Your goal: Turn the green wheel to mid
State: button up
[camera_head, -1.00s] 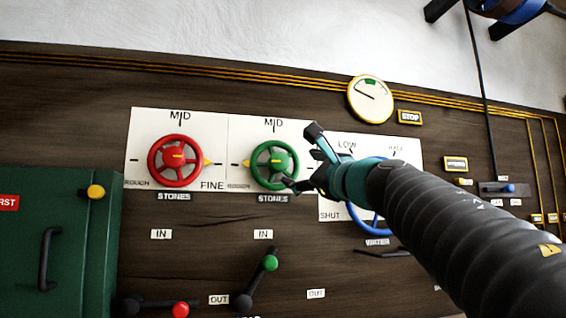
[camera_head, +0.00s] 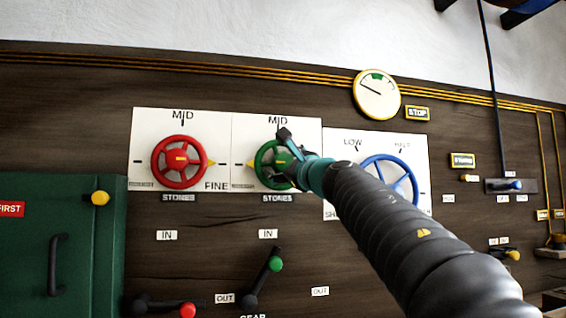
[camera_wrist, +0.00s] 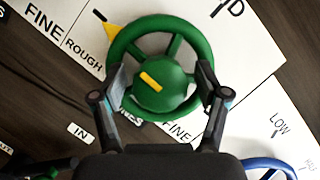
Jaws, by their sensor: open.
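The green wheel (camera_head: 265,164) is mounted on a white plate (camera_head: 302,135) marked MID at the top, on a dark wooden panel. In the wrist view the green wheel (camera_wrist: 188,30) shows whole, with a yellow bar on its hub and a yellow pointer (camera_wrist: 108,32) at its rim toward ROUGH. My gripper (camera_head: 284,158) is over the right part of the wheel in the head view. In the wrist view my gripper (camera_wrist: 161,80) is open, its two fingers on either side of the hub, near the rim. I cannot tell whether they touch it.
A red wheel (camera_head: 179,140) with its own plate is to the left, and a blue wheel (camera_head: 410,175) is to the right. A green-knobbed lever (camera_head: 275,264) stands below. A gauge (camera_head: 377,96) and a green cabinet (camera_head: 85,240) are also on the wall.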

jog(key=shift+c, duration=0.2)
jog(key=c, duration=1.1)
